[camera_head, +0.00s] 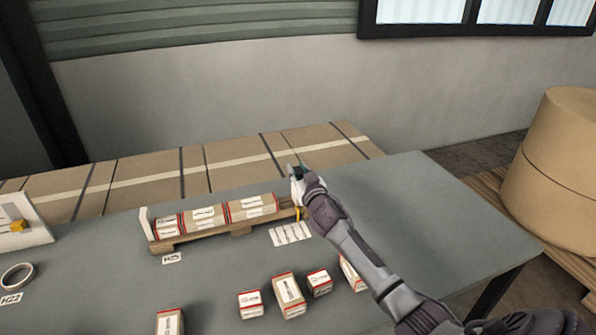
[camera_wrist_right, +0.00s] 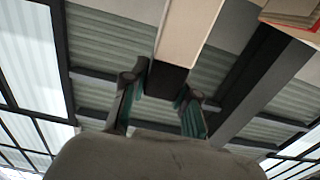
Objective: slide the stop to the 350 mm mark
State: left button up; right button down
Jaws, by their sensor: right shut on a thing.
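My right gripper (camera_head: 297,172) is at the right end of a low wooden rack (camera_head: 215,236). In the right wrist view my gripper (camera_wrist_right: 163,85) has its two green-padded fingers on either side of a pale block with a dark end (camera_wrist_right: 188,35), which I take to be the stop. The gripper is shut on it. In the head view the stop is mostly hidden by the hand; a small yellow-orange piece (camera_head: 298,213) shows just below. A white marked strip (camera_head: 290,233) lies in front of the rack; its figures are too small to read. My left gripper is not in view.
Several red-and-tan cartons (camera_head: 205,217) stand in the rack, against a white end plate (camera_head: 146,222) at its left. Loose cartons (camera_head: 288,294) stand on the grey table (camera_head: 430,200) in front. A tape roll (camera_head: 17,277) and a white panel with a yellow block (camera_head: 18,226) are at left.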

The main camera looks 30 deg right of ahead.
jog(key=a, duration=0.2)
jog(key=w+a+b, duration=0.1)
jog(key=a, duration=0.2)
jog(key=shift+w+a, duration=0.1)
jog(key=shift+a, duration=0.1)
jog(key=c, duration=0.9)
grip_release()
jog(key=shift+d, duration=0.2)
jog(key=v, duration=1.2)
jog(key=shift+f, duration=0.1)
